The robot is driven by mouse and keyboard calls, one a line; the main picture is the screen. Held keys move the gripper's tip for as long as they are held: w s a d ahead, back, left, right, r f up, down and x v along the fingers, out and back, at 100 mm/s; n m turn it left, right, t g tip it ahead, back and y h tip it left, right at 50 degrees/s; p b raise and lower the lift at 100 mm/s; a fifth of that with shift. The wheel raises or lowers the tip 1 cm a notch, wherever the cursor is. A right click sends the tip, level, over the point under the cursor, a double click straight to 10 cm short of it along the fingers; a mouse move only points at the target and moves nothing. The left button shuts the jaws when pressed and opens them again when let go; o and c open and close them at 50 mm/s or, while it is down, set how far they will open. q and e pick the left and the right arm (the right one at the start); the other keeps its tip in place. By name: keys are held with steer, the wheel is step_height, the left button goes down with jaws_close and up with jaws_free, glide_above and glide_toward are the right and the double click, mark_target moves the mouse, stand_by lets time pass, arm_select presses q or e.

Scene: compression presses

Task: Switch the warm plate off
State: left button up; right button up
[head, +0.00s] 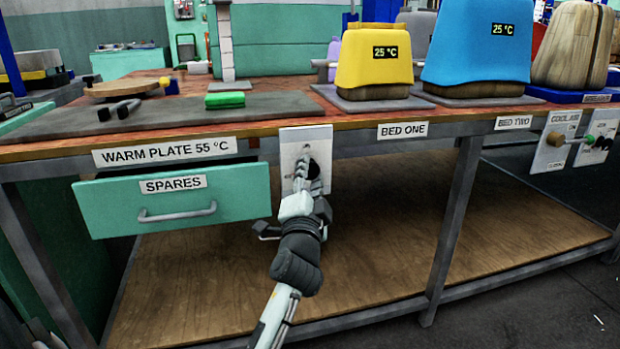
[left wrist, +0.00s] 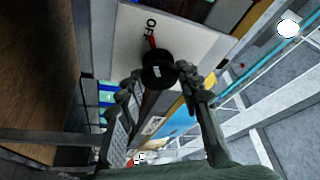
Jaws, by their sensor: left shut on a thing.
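The warm plate (head: 165,115) is a dark grey slab on the bench, above a label reading "WARM PLATE 55 °C" (head: 165,152). Its switch panel (head: 318,133) is a pale plate on the bench's front edge. In the left wrist view the panel (left wrist: 195,40) carries a round black knob (left wrist: 158,70) and letters that seem to read "OFF" (left wrist: 151,27). A red mark (left wrist: 152,42) shows between knob and letters. My left gripper (head: 308,168) is at the panel, its fingers shut on the knob. In the head view it hides most of the knob. My right gripper is out of view.
A green "SPARES" drawer (head: 175,200) with a bar handle is left of my gripper. A green block (head: 225,99) lies on the warm plate. Yellow (head: 375,60) and blue (head: 478,45) presses stand to the right. A cooling panel (head: 555,140) hangs far right. A bench leg (head: 455,215) stands right of my arm.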

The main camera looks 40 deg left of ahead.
arm_select(q)
steer(key=shift+f, duration=0.1)
steer(key=o, duration=1.2)
steer(key=shift+c, duration=0.2)
step_height(320, 180, up, 10)
steer(key=shift+s+f, duration=0.1)
steer(key=shift+r, duration=0.25)
steer(key=shift+f, duration=0.1)
